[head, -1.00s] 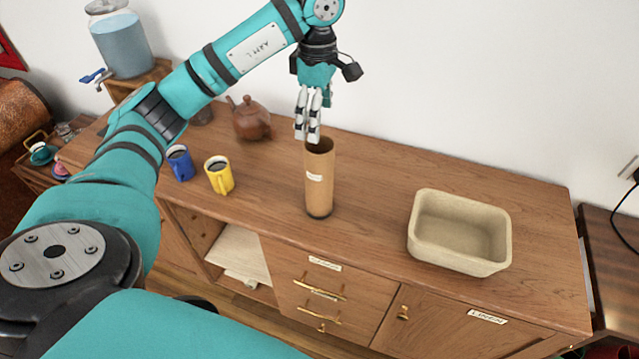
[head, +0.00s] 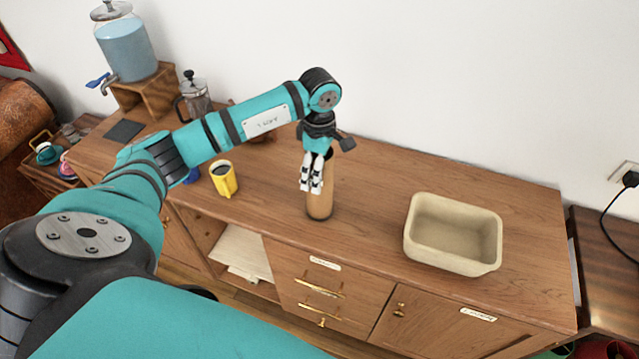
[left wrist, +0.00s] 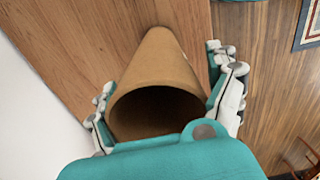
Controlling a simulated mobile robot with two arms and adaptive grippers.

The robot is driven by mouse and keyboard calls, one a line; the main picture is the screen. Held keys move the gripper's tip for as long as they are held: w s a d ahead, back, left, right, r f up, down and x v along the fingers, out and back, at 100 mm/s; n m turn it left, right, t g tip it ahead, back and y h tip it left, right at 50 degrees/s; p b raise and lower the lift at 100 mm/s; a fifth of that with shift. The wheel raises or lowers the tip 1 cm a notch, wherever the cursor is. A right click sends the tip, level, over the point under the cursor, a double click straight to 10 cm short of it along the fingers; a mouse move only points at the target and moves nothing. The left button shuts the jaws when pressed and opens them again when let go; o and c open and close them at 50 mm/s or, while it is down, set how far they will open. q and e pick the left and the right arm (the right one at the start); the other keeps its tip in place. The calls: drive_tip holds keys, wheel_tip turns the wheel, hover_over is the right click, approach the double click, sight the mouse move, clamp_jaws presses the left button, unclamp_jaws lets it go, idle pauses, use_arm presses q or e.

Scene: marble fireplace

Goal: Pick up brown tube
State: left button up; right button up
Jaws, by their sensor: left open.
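The brown tube (head: 320,203) stands upright on the wooden cabinet top, with its upper part partly hidden by my gripper in the head view. My left gripper (head: 311,188) points down at the tube's upper half. In the left wrist view the tube (left wrist: 163,66) shows its dark open mouth close to the camera. The fingers of my left gripper (left wrist: 168,100) are spread, one on each side of the tube. I cannot tell whether either finger touches it. My right gripper is not in view.
A beige bin (head: 452,262) stands to the right of the tube. A yellow mug (head: 224,181) is to the left, with a blue mug (head: 192,176) partly behind my arm. A French press (head: 196,97) and a water dispenser (head: 126,48) stand back left. The cabinet top (head: 365,205) is clear between tube and bin.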

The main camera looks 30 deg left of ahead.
use_arm(q)
drive_tip(key=shift+c, duration=1.3)
drive_tip(key=c, duration=1.3)
drive_tip(key=shift+o, duration=0.2)
